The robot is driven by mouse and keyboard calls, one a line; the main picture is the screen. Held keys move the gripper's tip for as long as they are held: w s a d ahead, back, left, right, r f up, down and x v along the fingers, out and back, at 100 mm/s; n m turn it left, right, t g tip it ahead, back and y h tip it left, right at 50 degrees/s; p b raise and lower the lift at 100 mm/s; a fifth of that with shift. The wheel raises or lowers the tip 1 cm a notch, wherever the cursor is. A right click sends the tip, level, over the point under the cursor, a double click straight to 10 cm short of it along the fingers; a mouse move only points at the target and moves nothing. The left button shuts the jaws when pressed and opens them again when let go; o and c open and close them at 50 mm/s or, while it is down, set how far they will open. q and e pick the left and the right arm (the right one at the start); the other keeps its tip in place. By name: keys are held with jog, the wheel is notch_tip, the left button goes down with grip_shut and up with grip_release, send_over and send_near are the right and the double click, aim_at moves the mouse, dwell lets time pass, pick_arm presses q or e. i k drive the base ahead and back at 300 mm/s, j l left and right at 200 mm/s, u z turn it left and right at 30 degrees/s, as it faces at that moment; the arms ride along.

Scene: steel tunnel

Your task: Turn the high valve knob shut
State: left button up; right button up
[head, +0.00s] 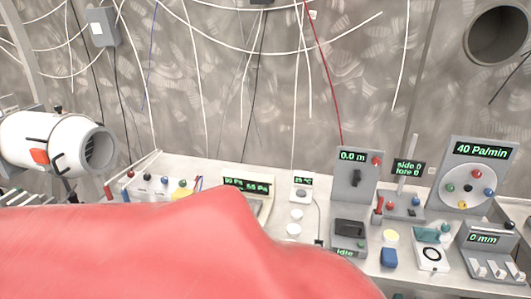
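I cannot tell for sure which part is the high valve knob; no readable label names it. A grey panel reading "40 Pa/min" (481,151) stands at the right end of the bench, with a round white dial (466,201) carrying several coloured knobs. Left of it, a grey panel reading "0.0 m" (353,156) has a black handle (356,178) and a red knob (376,161). A row of small coloured knobs (165,180) sits at the bench's left end, partly hidden. Neither of my grippers is in view.
A large smooth red shape (170,250) fills the lower left and hides much of the bench (205,166). A white cylinder (45,142) lies at the left. Small instruments crowd the bench's right half. Cables hang on the wall (220,80).

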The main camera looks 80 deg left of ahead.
aim_at(131, 174)
jog(key=u, duration=3.55)
jog(key=i+j, duration=0.3)
jog(key=j, duration=0.15)
jog(key=i+j, duration=0.3)
jog(key=j, duration=0.2)
jog(key=i+j, duration=0.25)
jog(key=j, duration=0.2)
